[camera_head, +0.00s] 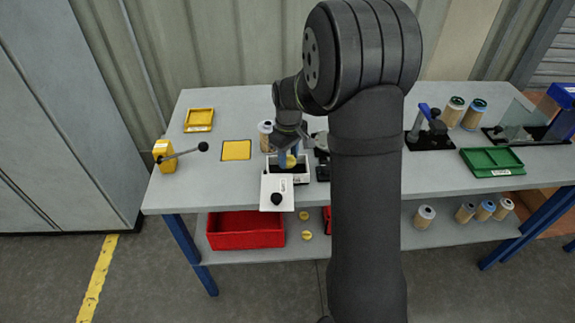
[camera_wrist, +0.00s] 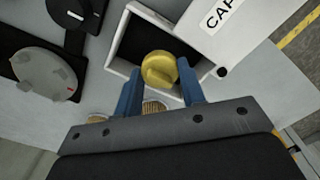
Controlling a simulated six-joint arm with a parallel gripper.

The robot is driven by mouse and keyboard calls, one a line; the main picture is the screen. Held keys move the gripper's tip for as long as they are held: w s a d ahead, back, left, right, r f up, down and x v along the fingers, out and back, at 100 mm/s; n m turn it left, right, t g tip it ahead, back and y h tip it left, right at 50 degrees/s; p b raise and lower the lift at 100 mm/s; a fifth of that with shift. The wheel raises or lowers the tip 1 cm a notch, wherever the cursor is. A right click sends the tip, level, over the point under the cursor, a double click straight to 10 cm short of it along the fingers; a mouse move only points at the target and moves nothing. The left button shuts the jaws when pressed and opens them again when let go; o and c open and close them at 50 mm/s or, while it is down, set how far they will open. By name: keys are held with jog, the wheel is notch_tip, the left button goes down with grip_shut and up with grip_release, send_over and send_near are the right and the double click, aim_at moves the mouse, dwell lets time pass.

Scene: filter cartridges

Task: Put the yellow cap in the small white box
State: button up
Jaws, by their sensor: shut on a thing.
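The yellow cap (camera_wrist: 159,69) is between the blue fingers of my gripper (camera_wrist: 160,88), which is shut on it. In the head view the cap (camera_head: 291,161) shows just below the fingertips of my gripper (camera_head: 288,158). The small white box (camera_head: 302,178) is open, with a dark inside, and the cap is over its opening. I cannot tell how far above the box floor it is. The box's white lid (camera_head: 277,193), with a black knob, lies open toward the table's front edge. The box rim also shows in the wrist view (camera_wrist: 118,67).
A cartridge (camera_head: 265,136) stands just behind the box. A dark fixture with a grey disc (camera_wrist: 45,75) is beside it. Two yellow caps lie on the lower shelf beside a red bin (camera_head: 246,243).

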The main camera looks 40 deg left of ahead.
aim_at(288, 159)
jog(key=shift+s+a+f, duration=0.1)
jog(key=shift+a+f, duration=0.05)
jog(key=shift+f, duration=1.9)
jog(key=shift+f, duration=0.15)
jog(key=o, duration=0.7)
jog(key=shift+c, duration=0.2)
notch_tip(288, 159, up, 12)
jog(key=shift+r, duration=0.15)
